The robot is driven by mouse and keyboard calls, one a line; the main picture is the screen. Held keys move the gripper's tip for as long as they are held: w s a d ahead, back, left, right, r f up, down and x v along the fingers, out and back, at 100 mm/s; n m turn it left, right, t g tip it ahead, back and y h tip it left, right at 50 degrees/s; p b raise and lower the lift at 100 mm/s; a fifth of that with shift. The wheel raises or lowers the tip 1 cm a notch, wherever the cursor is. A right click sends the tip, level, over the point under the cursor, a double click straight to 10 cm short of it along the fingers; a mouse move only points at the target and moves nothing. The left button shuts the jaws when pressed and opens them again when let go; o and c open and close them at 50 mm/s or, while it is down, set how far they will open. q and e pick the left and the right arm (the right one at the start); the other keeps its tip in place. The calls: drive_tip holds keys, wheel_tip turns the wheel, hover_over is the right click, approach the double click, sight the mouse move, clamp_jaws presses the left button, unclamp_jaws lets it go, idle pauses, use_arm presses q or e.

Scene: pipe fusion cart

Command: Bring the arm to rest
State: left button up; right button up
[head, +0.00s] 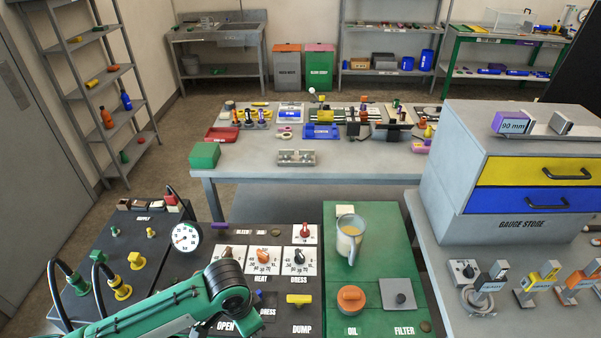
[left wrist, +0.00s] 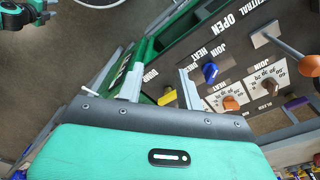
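My left arm (head: 190,304) comes in from the lower left of the head view, its dark joint over the front of the control panel. My left gripper (left wrist: 160,72) shows in the left wrist view with its two grey fingers spread apart and nothing between them. Beyond the fingers are the yellow DUMP knob (left wrist: 167,96) and the blue knob (left wrist: 210,72) of the panel; whether a finger touches the panel I cannot tell. In the head view the left gripper's fingers cannot be made out. My right gripper is not in view.
The dark panel (head: 257,210) carries several knobs, a gauge (head: 186,237) and hoses. Beside it is a green OIL/FILTER top (head: 372,233) with a jug (head: 349,239). The gauge store (head: 510,223) stands at right. A grey table (head: 350,165) with tools stands behind.

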use_arm(q)
drive_tip(key=s+d+r+n+t+h, duration=0.2)
drive_tip(key=s+d+h, duration=0.1)
drive_tip(key=s, duration=0.2)
drive_tip(key=s+a+f+n+t+y, duration=0.1)
drive_tip(key=s+a+n+y, duration=0.15)
drive_tip(key=s+a, duration=0.4)
drive_tip(key=s+a+f+n+y, duration=0.1)
drive_tip(key=s+a+n, duration=0.25)
drive_tip(key=a, duration=0.55)
wheel_tip(320, 180, down, 36)
drive_tip(key=s+r+g+b, duration=0.1)
drive_tip(key=b, duration=0.2)
drive_tip(key=s+a+f+b, duration=0.1)
drive_tip(key=s+a+f, duration=0.1)
drive_tip(key=s+f, duration=0.7)
drive_tip(key=s+a+f+g, duration=0.1)
drive_tip(key=s+f, duration=0.8)
drive_tip(key=f, duration=0.2)
drive_tip(key=shift+s+a+b, duration=0.35)
drive_tip(key=shift+s, duration=0.05)
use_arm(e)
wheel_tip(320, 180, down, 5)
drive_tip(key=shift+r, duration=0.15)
use_arm(q)
drive_tip(key=shift+y, duration=0.25)
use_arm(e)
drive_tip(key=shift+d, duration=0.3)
